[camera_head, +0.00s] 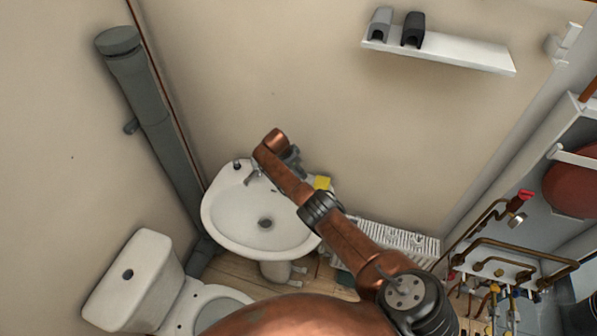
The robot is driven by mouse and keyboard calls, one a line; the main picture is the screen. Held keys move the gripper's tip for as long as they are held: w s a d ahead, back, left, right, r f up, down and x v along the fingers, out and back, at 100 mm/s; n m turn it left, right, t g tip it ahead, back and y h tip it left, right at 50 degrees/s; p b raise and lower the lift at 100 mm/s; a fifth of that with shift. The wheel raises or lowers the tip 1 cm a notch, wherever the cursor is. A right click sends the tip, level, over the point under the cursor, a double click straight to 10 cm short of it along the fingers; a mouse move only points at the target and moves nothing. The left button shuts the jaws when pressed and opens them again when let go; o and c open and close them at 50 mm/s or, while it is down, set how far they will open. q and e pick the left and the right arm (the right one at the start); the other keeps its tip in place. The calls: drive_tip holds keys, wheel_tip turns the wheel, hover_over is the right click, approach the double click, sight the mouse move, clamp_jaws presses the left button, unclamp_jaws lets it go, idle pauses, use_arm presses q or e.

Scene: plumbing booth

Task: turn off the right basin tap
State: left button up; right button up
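The white basin (225,215) is on the wall left of centre. Its left tap (237,164) is a small dark knob on the back left rim. A grey spout (252,177) shows at the middle of the back rim. The right basin tap cannot be made out; my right arm covers that part of the rim. My copper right arm comes in from the lower right and reaches over the basin's back right edge. Grey parts of my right gripper (291,157) show beside the wrist, but its fingers cannot be made out. My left gripper is not in view.
A yellow block (322,183) lies at the basin's right rim. A toilet (130,280) stands lower left, and a grey pipe (150,110) runs behind it. A white radiator (400,238) is right of the basin. A shelf (460,60) is above; copper pipework (520,255) is at right.

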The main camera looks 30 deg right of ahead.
drive_tip(key=o, duration=0.3)
drive_tip(key=shift+o, duration=0.2)
drive_tip(key=shift+a+r, duration=0.1)
drive_tip(key=v, duration=1.1)
drive_tip(key=shift+r, duration=0.4)
